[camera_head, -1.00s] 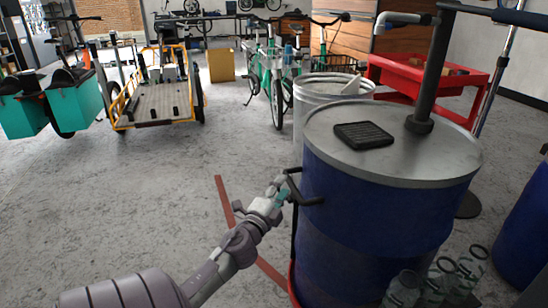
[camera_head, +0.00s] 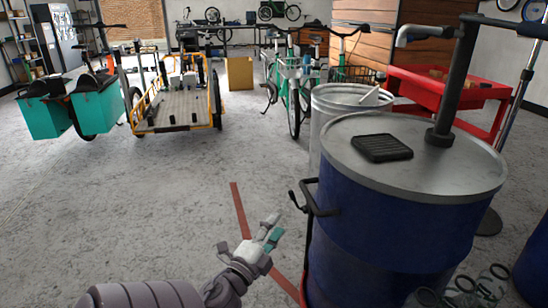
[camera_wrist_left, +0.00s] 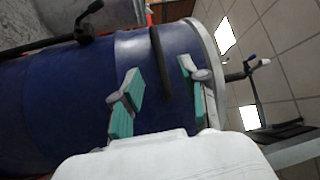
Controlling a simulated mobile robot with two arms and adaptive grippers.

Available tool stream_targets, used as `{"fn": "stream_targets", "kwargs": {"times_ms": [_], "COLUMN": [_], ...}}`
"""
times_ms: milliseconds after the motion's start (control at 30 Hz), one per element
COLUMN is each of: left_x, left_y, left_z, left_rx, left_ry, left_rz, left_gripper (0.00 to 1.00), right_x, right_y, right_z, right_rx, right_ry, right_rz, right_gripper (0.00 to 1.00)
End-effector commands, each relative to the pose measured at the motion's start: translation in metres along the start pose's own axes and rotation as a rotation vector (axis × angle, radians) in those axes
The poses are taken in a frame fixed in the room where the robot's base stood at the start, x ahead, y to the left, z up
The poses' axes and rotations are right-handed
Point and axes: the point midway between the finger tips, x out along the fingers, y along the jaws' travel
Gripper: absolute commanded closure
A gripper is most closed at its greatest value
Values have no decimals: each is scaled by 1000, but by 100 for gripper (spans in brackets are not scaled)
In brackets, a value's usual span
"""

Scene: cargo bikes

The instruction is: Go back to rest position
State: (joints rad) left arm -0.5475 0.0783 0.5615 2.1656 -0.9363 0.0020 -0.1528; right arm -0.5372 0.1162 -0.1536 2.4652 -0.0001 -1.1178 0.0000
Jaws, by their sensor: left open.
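My left gripper (camera_head: 268,234) is open and empty in the lower middle of the head view, left of the blue drum (camera_head: 365,225) and apart from its black handle (camera_head: 316,200). In the left wrist view its two teal-padded fingers (camera_wrist_left: 158,92) are spread, with the blue drum's wall (camera_wrist_left: 75,95) behind them.
A black pad (camera_head: 382,147) lies on the drum's grey lid. A yellow cargo bike (camera_head: 180,105) stands at the back left. The grey floor at the left is clear.

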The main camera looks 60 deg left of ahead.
Motion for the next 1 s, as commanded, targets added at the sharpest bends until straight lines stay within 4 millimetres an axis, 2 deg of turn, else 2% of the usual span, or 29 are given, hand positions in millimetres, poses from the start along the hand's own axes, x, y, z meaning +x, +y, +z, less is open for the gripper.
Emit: {"fn": "stream_targets", "kwargs": {"times_ms": [367, 467, 533, 667, 800, 1000], "left_x": [0, 1, 1, -9, -44, -95], "left_y": [0, 2, 7, 38, 83, 115], "left_z": [0, -7, -19, -63, -128, -192], "left_rx": [-4, -62, -170, -508, -818, -998], "left_ry": [0, -14, -41, -128, -213, -266], "left_rz": [0, 8, 31, 181, 464, 773], "left_gripper": [57, 57, 57, 57, 57, 57], "right_x": [0, 0, 0, 0, 0, 0], "right_y": [0, 0, 0, 0, 0, 0], "right_z": [0, 0, 0, 0, 0, 0], "right_rx": [0, 0, 0, 0, 0, 0], "right_ry": [0, -1, -1, 0, 0, 0], "right_rz": [0, 0, 0, 0, 0, 0], "right_gripper": [60, 60, 60, 60, 60, 60]}}
